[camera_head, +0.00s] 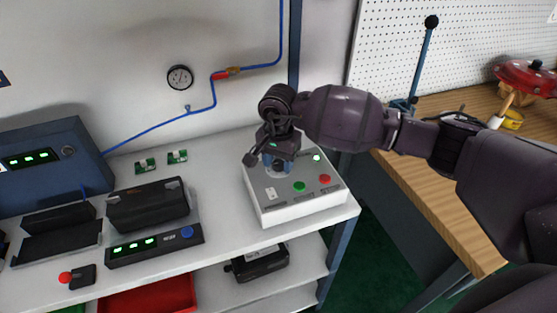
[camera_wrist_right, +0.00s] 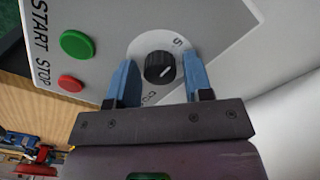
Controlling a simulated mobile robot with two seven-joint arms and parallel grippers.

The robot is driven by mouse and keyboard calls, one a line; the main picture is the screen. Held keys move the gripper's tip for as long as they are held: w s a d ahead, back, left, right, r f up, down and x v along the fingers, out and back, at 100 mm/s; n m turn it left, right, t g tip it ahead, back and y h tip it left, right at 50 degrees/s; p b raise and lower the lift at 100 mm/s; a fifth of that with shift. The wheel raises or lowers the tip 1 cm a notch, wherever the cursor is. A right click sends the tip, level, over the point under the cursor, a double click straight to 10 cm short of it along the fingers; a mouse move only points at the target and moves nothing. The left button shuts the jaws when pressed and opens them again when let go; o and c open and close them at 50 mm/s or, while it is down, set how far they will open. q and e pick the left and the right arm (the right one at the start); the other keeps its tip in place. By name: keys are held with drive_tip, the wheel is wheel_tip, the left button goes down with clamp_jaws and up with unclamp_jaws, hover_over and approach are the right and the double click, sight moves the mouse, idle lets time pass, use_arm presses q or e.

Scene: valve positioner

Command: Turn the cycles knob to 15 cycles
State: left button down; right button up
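The control box (camera_head: 290,211) is pale with a grey top and stands at the right end of the white bench. The cycles knob (camera_wrist_right: 159,67) is a small black dial with a light pointer line on a white round scale. A "5" shows beside it, and the pointer is turned roughly toward it; the other scale marks are hidden or unreadable. My right gripper (camera_wrist_right: 160,73) is open, with one blue finger on each side of the knob and visible gaps between. In the head view, my right gripper (camera_head: 273,160) largely covers the knob. My left gripper is not in view.
A green START button (camera_wrist_right: 77,44) and red STOP button (camera_wrist_right: 71,83) sit beside the knob. Left along the bench are a black device (camera_head: 148,207) and a display strip (camera_head: 155,246). A wooden table (camera_head: 425,185) stands at right.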

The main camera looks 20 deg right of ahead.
drive_tip(key=c, duration=0.6)
drive_tip(key=shift+c, duration=0.2)
